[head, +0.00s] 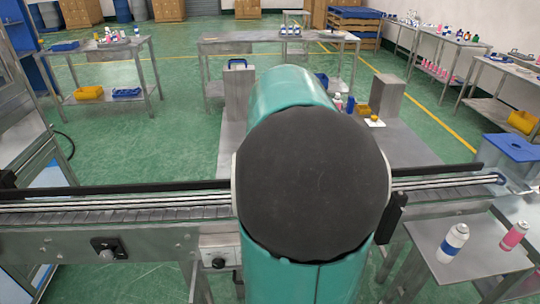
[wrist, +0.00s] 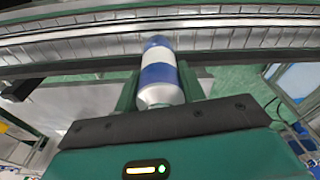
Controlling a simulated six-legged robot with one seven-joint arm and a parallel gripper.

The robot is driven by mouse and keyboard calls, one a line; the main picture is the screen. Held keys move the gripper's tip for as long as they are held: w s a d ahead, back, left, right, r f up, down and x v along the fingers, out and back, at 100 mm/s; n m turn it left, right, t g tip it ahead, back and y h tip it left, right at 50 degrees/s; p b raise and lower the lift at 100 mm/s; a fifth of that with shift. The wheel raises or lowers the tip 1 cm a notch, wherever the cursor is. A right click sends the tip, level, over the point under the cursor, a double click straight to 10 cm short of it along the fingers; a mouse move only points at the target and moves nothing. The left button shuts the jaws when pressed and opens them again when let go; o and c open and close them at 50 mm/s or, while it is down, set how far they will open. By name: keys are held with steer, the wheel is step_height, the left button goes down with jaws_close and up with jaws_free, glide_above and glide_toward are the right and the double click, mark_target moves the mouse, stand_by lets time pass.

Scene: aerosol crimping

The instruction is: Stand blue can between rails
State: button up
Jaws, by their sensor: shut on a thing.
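The blue can (wrist: 160,75), with blue and white bands and a silvery near end, is between the two green fingers of my gripper (wrist: 160,88) in the wrist view. My gripper is shut on it. The can's far end overlaps the near rail (wrist: 225,62) and the belt edge in that view; I cannot tell whether it touches them. The conveyor's rails (head: 120,195) run left to right in the head view. There my own arm covers the middle of the conveyor and hides the gripper and held can.
A side table (head: 480,265) at right bears a white can with a blue band (head: 453,243) and a pink can (head: 514,235). A blue box (head: 511,148) stands behind. A control box (head: 218,255) is on the conveyor's front. The visible belt at left (head: 110,216) is clear.

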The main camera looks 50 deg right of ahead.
steer(key=shift+f, duration=2.85)
steer(key=shift+s+f, duration=0.1)
steer(key=shift+f, duration=0.4)
steer(key=o, duration=1)
steer(key=shift+o, duration=0.2)
steer(key=r, duration=0.4)
steer(key=s+r, duration=0.1)
steer(key=r, duration=0.4)
steer(key=a+r, duration=0.1)
steer(key=r, duration=0.3)
steer(key=shift+s+r, duration=0.15)
steer(key=shift+r, duration=0.2)
steer(key=shift+a, duration=0.1)
